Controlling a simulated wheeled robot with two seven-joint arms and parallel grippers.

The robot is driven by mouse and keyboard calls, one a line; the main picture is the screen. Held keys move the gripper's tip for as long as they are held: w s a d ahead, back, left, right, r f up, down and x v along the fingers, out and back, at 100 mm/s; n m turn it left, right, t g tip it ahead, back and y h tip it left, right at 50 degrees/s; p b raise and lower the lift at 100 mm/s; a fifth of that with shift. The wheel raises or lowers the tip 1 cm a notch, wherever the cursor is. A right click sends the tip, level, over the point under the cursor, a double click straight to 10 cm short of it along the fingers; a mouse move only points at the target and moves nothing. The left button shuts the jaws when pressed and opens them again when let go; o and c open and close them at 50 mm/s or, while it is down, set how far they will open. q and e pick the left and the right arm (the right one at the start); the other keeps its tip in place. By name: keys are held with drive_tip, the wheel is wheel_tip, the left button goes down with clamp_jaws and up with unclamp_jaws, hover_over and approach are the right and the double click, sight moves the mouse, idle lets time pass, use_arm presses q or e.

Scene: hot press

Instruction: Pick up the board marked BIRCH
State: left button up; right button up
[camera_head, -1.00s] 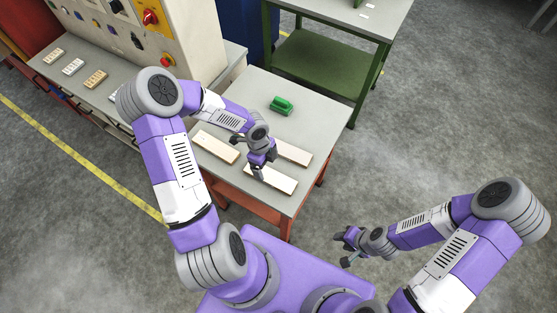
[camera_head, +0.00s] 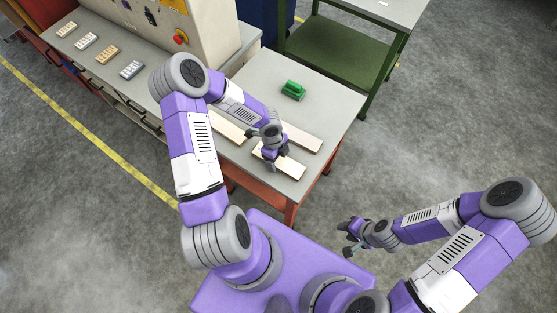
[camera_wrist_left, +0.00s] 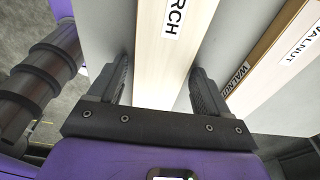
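The BIRCH board (camera_head: 292,168) is a pale flat plank near the front of the grey table. In the left wrist view, the board (camera_wrist_left: 160,75) shows the letters "RCH" on a white label; the rest of the word is cut off. My left gripper (camera_head: 271,168) is at the board's left part. In the left wrist view, the left gripper (camera_wrist_left: 162,85) is open, one finger on each side of the board, with narrow gaps; I cannot tell how low the fingers reach. My right gripper (camera_head: 347,238) is open and empty, away from the table, over the floor.
A board marked WALNUT (camera_wrist_left: 275,70) lies close to the right finger in the left wrist view. Two more pale boards (camera_head: 304,139) (camera_head: 228,127) lie on the table. A green object (camera_head: 293,90) stands farther back. A control panel machine stands left.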

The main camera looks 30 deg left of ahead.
use_arm(q)
drive_tip(key=c, duration=0.9)
